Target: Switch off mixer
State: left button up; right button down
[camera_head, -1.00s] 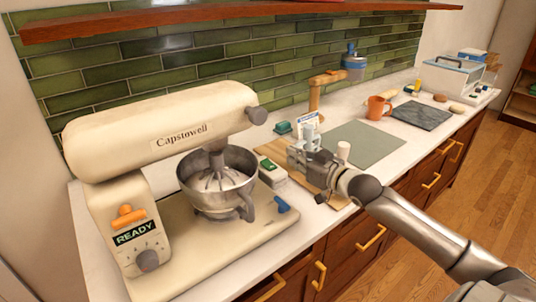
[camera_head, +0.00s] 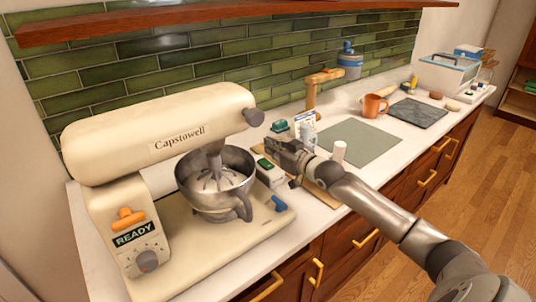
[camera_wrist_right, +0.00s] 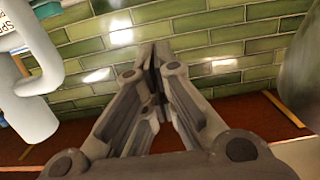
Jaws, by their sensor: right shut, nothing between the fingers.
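The cream stand mixer (camera_head: 160,135) stands at the left of the counter in the head view. Its metal bowl (camera_head: 215,190) sits under the head with the whisk inside. The column carries an orange lever (camera_head: 127,217), a dark display reading READY (camera_head: 135,234) and a grey round knob (camera_head: 147,261). A blue lever (camera_head: 279,203) is on the base's right edge. My right gripper (camera_head: 270,147) is shut and empty, to the right of the mixer head and beyond the bowl. In the right wrist view its fingers (camera_wrist_right: 155,62) meet before green tiles. My left gripper is not in view.
A small box with a green display (camera_head: 268,170) lies right of the bowl, close to my right gripper. The tiled wall bounds the back.

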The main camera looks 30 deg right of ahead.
aim_at(268, 164)
jog(key=w+f, duration=0.1)
jog(key=f, duration=0.1)
jog(key=shift+w+a+f+p, duration=0.1)
jog(key=shift+w+f+p, duration=0.2)
jog(key=shift+w+p, duration=0.05)
jog(key=shift+f, duration=0.8)
jog(key=shift+w, duration=0.1)
